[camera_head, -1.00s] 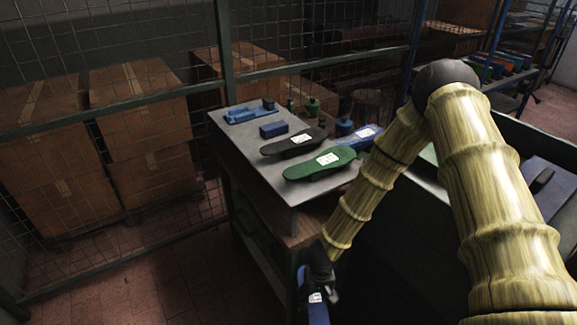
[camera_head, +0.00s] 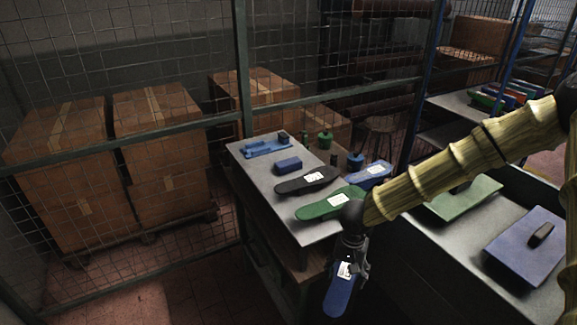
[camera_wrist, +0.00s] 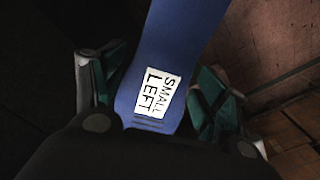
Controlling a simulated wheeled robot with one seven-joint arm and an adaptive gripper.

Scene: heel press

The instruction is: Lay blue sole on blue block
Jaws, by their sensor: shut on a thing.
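My gripper (camera_head: 352,262) is shut on a blue sole (camera_head: 341,292), which hangs tilted downward beyond the near edge of the table. In the wrist view the blue sole (camera_wrist: 185,35) lies between both fingers, its white label reading "SMALL LEFT". A small blue block (camera_head: 288,165) stands on the grey table, apart from the gripper. A wide, flat blue block (camera_head: 515,255) with a dark piece on top lies on the right bench. I cannot tell which block is meant.
The grey table (camera_head: 262,180) also bears a black sole (camera_head: 300,183), a green sole (camera_head: 318,208) and a blue tray-like fixture (camera_head: 262,149). A green slab (camera_head: 465,202) lies on the right bench (camera_head: 440,245). Wire fencing and cardboard boxes (camera_head: 160,140) stand behind.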

